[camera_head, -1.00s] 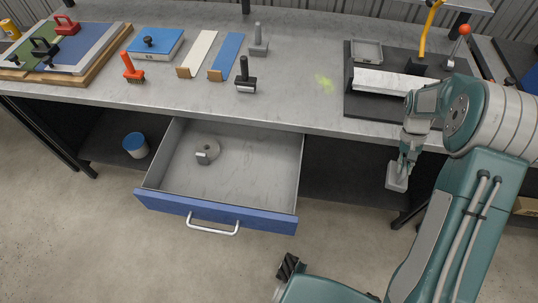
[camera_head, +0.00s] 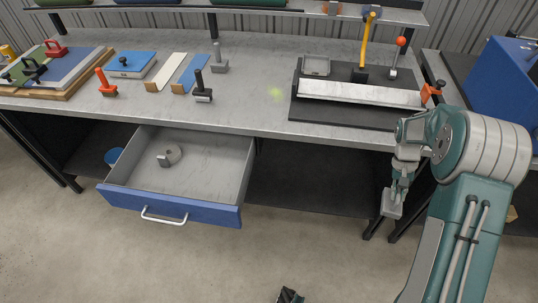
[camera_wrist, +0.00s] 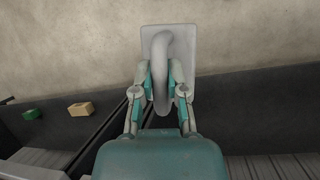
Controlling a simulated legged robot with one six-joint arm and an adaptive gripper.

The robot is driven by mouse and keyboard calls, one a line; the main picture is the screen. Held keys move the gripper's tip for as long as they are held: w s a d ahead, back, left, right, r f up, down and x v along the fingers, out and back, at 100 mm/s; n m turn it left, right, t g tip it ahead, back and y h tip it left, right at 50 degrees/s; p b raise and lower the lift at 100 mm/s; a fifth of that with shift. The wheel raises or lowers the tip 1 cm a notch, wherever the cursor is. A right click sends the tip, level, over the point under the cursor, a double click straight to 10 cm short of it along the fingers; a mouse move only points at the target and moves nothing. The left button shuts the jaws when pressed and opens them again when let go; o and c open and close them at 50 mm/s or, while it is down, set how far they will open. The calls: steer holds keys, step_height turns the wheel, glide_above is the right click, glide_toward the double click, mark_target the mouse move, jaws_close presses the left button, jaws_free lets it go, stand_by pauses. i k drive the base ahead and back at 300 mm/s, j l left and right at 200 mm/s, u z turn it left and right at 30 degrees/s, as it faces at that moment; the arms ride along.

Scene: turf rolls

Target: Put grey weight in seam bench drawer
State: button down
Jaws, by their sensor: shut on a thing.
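My gripper (camera_head: 397,186) is shut on the grey weight (camera_head: 391,205), a flat grey block with a looped handle. In the wrist view the fingers (camera_wrist: 161,88) close on the handle of the weight (camera_wrist: 154,45). The weight hangs in the air in front of the bench, below the bench top and well right of the drawer. The seam bench drawer (camera_head: 190,213) has a blue front with a silver handle and is pulled open. A round grey object with a short stub (camera_head: 169,156) lies inside at the back; the rest of its floor is bare.
The bench top (camera_head: 255,115) holds brushes, boards and rollers at left and a dark mat (camera_head: 340,114) with a metal bar at right. A bench leg (camera_head: 375,215) stands beside the weight.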

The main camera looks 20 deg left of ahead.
mark_target(216, 189)
steer(key=u, duration=0.85)
